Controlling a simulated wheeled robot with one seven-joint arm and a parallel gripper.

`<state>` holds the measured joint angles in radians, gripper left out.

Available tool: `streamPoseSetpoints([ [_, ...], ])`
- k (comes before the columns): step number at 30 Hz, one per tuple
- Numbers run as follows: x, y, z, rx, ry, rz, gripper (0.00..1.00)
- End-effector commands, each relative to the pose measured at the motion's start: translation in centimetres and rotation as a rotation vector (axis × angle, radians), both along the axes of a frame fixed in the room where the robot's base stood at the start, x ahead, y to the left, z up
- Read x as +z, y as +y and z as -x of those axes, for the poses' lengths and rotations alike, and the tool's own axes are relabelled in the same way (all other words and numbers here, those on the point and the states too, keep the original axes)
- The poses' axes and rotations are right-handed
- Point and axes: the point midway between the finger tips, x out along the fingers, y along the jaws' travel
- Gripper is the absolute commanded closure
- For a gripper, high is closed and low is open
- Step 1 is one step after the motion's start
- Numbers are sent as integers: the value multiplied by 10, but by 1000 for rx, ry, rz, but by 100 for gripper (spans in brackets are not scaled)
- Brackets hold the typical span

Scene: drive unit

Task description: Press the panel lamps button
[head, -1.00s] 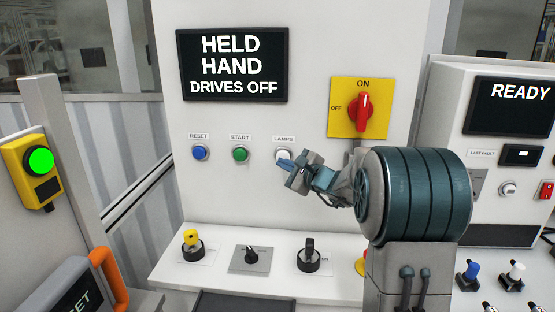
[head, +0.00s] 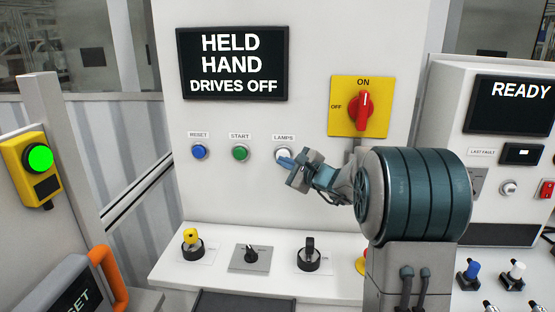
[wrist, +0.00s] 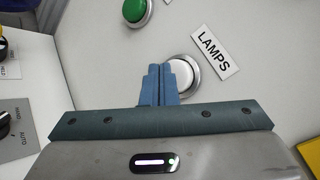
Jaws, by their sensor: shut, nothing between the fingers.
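The white lamps button (head: 282,155) sits in a metal ring on the upright panel, under a LAMPS label (head: 283,138). In the wrist view the white button (wrist: 182,73) is partly hidden behind the fingertips, with its label (wrist: 215,50) to the right. My gripper (head: 284,162) is shut and empty, with its blue fingertips together in front of the button's lower part. In the wrist view the blue fingers (wrist: 160,72) overlap the button's left side. I cannot tell whether the tips touch it.
The green START button (head: 240,154) and blue RESET button (head: 200,152) are to the left. A red rotary switch on a yellow plate (head: 345,88) is at upper right. Knobs (head: 308,258) stand on the ledge below. A screen (head: 232,65) reads HELD HAND DRIVES OFF.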

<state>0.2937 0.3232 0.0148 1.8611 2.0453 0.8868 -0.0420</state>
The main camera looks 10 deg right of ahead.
Motion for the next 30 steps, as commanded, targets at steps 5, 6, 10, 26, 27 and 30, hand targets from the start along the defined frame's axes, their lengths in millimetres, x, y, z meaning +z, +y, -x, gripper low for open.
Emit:
streamPoseSetpoints([
  [5,-1,-1,-2,-1,1,-1,100],
  [6,0,-1,-2,-1,1,-1,100],
  [10,0,-1,-2,-1,1,-1,100],
  [26,0,-3,-7,-1,0,-1,100],
  [27,0,-3,-7,-1,0,-1,100],
  [30,-1,-4,-9,-1,0,-1,100],
])
